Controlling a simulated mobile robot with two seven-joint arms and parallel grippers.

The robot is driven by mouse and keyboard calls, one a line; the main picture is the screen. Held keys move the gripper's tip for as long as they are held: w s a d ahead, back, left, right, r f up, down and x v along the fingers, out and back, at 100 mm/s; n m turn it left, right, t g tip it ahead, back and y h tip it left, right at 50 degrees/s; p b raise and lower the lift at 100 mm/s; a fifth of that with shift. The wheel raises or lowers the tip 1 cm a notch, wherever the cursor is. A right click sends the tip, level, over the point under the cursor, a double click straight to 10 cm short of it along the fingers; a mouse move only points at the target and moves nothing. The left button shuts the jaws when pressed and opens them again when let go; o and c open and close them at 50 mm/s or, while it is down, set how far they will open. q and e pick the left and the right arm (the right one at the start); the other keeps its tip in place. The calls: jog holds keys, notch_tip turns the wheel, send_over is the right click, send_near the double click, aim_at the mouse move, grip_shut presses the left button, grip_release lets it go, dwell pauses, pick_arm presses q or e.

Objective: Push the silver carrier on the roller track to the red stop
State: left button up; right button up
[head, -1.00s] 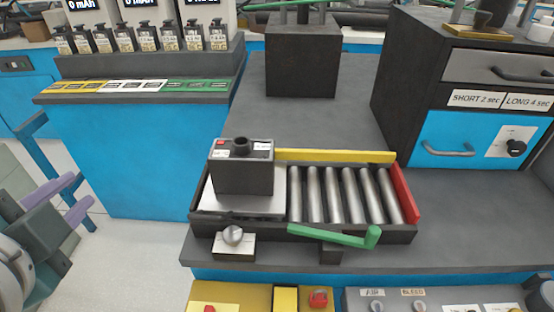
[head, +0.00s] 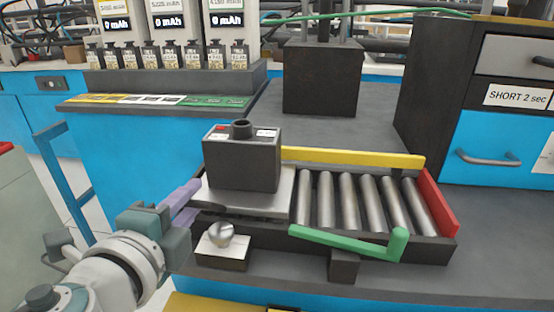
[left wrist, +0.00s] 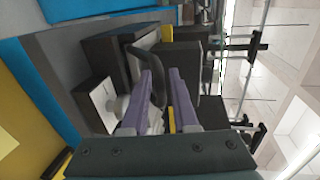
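The silver carrier (head: 284,198) is a flat plate with a dark box (head: 241,160) on top. It sits at the left end of the roller track (head: 345,200), with bare rollers to its right. The red stop (head: 437,203) stands at the track's right end. My left gripper (head: 190,200) is at the carrier's left end, low beside the track; whether it touches is hidden. My right gripper is not in view.
A yellow rail (head: 350,157) runs along the track's back. A green lever (head: 350,245) lies along its front. A silver knob on a block (head: 222,248) stands at the front left, close to my left gripper. A dark block (head: 322,80) stands behind.

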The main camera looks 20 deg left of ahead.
pick_arm(q)
jog(key=shift+x, duration=1.4)
grip_shut()
dwell(0.4)
